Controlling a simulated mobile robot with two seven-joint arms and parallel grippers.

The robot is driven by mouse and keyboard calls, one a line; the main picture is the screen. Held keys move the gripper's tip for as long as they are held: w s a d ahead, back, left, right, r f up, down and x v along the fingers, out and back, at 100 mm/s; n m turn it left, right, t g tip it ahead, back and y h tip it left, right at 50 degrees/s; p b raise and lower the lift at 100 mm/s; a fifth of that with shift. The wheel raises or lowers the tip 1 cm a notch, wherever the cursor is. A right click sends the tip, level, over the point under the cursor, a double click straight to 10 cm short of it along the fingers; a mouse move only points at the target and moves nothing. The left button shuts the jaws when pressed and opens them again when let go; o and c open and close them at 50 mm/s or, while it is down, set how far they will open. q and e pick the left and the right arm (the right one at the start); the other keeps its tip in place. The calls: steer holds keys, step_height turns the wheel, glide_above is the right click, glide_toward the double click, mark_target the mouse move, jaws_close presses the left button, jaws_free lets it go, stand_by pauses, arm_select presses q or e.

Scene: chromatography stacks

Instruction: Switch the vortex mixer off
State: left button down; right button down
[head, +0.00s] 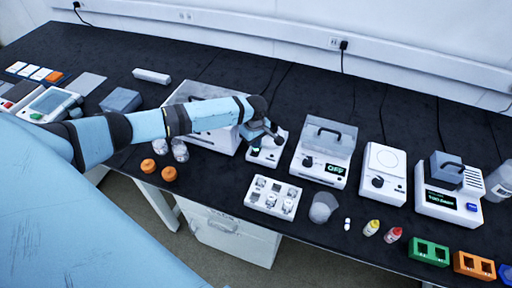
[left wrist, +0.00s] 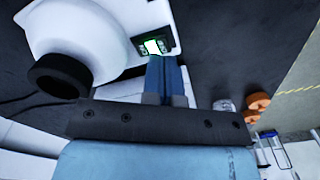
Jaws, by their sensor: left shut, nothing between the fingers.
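The vortex mixer (head: 262,157) is a small white device near the middle of the bench, partly hidden by my left gripper (head: 268,141). In the left wrist view its white body (left wrist: 105,22) shows a black round cup (left wrist: 60,76) and a dark panel with a green-lit switch (left wrist: 153,46). The blue fingers of my left gripper (left wrist: 161,60) are shut and empty, with their tips at the lower edge of that panel. I cannot tell whether they touch the switch. My right gripper is out of view.
Right of the mixer stand a clear-lidded device reading OFF (head: 322,160), a white device with a round plate (head: 385,172) and a dry-bath-like block unit (head: 449,187). A vial rack (head: 273,197) and a beaker (head: 322,207) are in front.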

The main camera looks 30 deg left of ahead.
mark_target(255, 151)
arm_select(q)
steer(key=shift+f, duration=0.85)
steer(key=shift+f+b, duration=0.4)
steer(key=shift+f, duration=0.35)
stand_by(0.5)
steer(key=shift+s, duration=0.1)
steer(key=shift+r+p, duration=0.95)
steer(key=shift+p, duration=0.3)
step_height(255, 151, up, 2)
steer(key=p, duration=0.2)
steer(key=shift+r+p, duration=0.2)
steer(key=shift+p, duration=0.2)
step_height(255, 151, up, 3)
steer(key=p, duration=0.3)
steer(key=shift+f, duration=0.1)
